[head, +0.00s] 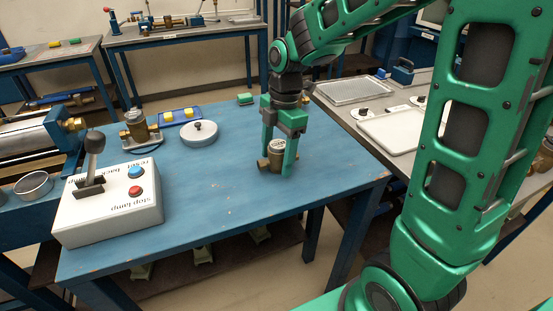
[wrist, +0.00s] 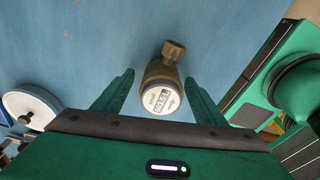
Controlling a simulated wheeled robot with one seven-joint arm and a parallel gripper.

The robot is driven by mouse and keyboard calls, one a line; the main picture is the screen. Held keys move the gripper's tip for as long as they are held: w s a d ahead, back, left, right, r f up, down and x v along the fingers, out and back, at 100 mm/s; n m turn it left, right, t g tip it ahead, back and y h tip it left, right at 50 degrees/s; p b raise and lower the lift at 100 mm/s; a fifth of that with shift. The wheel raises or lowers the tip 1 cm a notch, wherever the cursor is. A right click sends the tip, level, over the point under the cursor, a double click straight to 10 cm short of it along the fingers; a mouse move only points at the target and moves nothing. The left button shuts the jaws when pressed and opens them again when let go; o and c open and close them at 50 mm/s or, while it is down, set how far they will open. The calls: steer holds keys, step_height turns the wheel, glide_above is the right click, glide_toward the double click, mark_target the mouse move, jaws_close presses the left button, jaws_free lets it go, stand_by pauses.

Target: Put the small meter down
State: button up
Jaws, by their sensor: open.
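The small meter (head: 273,158) is a brass body with a round white-faced dial on top. It stands upright on the blue table (head: 226,200), toward the right side. My gripper (head: 279,170) points down around it, with its green fingers open on either side. In the wrist view the meter (wrist: 162,90) sits between the two spread fingers of my gripper (wrist: 157,95), with a gap visible on both sides. Its dial shows digits, and a brass fitting sticks out from the body. Part of the meter is hidden behind a finger in the head view.
A white control box (head: 108,206) with a lever and red and blue buttons stands at the table's left. Another brass meter (head: 139,128), a round white disc (head: 199,134) and a blue tray (head: 180,117) stand behind. The table's front middle is clear.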

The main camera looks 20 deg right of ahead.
mark_target(274, 146)
steer(key=shift+f, duration=0.25)
steer(key=c, duration=1.6)
steer(key=shift+r, duration=0.45)
steer(key=shift+c, duration=0.2)
steer(key=r, duration=0.2)
steer(key=a+r, duration=0.1)
steer(key=r, duration=0.1)
steer(key=shift+s, duration=0.3)
steer(key=s+a+r, duration=0.5)
steer(key=a+r, duration=0.1)
steer(key=a, duration=0.3)
steer(key=shift+s, duration=0.25)
